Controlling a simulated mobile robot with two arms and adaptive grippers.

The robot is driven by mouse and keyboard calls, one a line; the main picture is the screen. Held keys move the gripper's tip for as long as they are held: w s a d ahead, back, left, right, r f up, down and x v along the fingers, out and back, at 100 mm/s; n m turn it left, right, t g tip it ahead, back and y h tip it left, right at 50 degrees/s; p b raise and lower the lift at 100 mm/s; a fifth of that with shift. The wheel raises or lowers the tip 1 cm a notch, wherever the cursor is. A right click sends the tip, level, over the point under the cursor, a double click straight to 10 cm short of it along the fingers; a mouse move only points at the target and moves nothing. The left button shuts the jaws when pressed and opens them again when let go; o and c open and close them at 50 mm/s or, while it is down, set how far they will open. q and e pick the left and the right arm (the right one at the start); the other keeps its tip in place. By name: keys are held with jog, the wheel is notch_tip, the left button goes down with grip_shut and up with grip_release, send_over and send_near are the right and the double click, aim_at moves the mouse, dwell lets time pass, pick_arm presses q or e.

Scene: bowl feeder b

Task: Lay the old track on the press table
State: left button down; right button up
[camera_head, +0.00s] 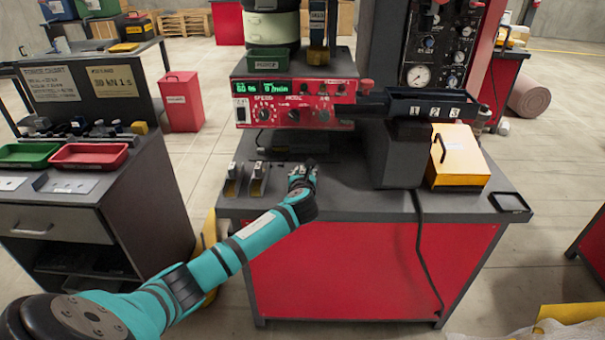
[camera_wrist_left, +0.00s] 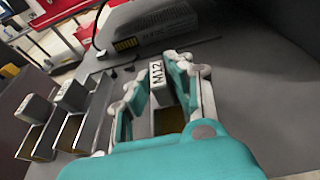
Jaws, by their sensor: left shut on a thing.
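My left gripper (camera_head: 301,174) is low over the dark top of the red-fronted bench (camera_head: 345,250). In the left wrist view its fingers are shut on a track with a white M12 label (camera_wrist_left: 157,76). I cannot tell whether this piece touches the bench top. Two similar upright pieces with yellow lower parts, one (camera_head: 232,182) and another (camera_head: 257,180), stand to the left of the gripper. No label names the press table, and I cannot tell which surface it is. My right gripper does not show.
A red control box (camera_head: 294,103) stands behind the gripper. A black tray (camera_head: 430,103) numbered 1, 2, 3 and a yellow box (camera_head: 459,155) are at the right. A dark workbench (camera_head: 60,222) with a green tray (camera_head: 27,154) and a red tray (camera_head: 88,156) stands left, across a gap.

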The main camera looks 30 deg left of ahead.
pick_arm(q)
jog(key=c, duration=1.2)
grip_release()
